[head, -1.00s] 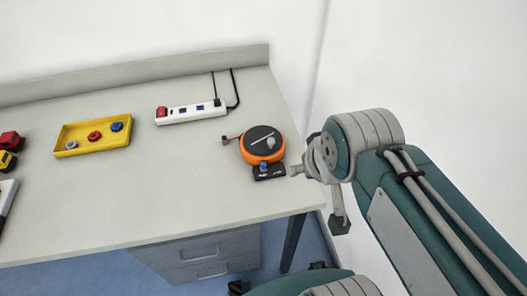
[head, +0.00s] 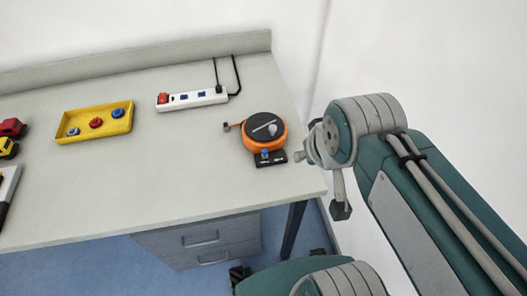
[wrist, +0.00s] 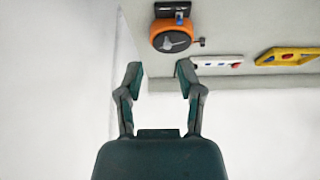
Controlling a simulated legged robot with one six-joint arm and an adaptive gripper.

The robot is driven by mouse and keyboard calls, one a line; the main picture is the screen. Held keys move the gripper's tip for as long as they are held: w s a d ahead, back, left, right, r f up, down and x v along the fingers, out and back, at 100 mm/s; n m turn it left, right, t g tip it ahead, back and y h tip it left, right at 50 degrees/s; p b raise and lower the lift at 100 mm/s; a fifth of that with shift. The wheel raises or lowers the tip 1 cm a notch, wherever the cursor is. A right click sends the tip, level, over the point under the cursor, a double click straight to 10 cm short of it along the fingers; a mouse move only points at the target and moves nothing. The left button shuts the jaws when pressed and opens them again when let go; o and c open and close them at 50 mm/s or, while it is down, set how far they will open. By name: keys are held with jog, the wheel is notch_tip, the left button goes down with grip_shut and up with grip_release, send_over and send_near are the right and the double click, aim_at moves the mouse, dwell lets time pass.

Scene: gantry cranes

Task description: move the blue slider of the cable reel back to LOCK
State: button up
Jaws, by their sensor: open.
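The cable reel (head: 263,132) is an orange round body with a dark top and a pale crank, near the table's right end. A black plate (head: 276,159) lies at its front edge. The small blue slider (head: 265,153) is on this plate, left of its middle; any LOCK lettering is too small to read. In the wrist view the reel (wrist: 173,42) is at the top, with the blue slider (wrist: 179,16) at its upper edge. My gripper (wrist: 160,72) is open and empty, its fingers apart from the reel. In the head view my wrist is right of the reel.
A white power strip (head: 192,99) with a black cord lies behind the reel. A yellow tray (head: 70,134) with several coloured knobs is to the left. Red and yellow toy-like blocks (head: 10,128) are at the far left. The table (head: 150,190) is clear in front.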

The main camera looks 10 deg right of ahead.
jog(key=shift+w+a+f+n, duration=0.1)
jog(key=shift+w+a+n, duration=0.1)
jog(key=shift+n, duration=0.2)
grip_shut()
jog(key=w+a+f+n+g+h, duration=0.1)
jog(key=w+a+f+n+h, duration=0.2)
jog(key=a+n, duration=0.5)
jog(key=w+a+f+n+g+h, duration=0.1)
jog(key=w+a+f+n+h, duration=0.2)
jog(key=n, duration=1.1)
jog(key=w+a+f, duration=0.3)
jog(key=w+a, duration=0.1)
jog(key=w, duration=0.1)
jog(key=shift+a+f+n+h, duration=0.3)
jog(key=shift+a+h, duration=0.05)
jog(key=shift+h, duration=0.05)
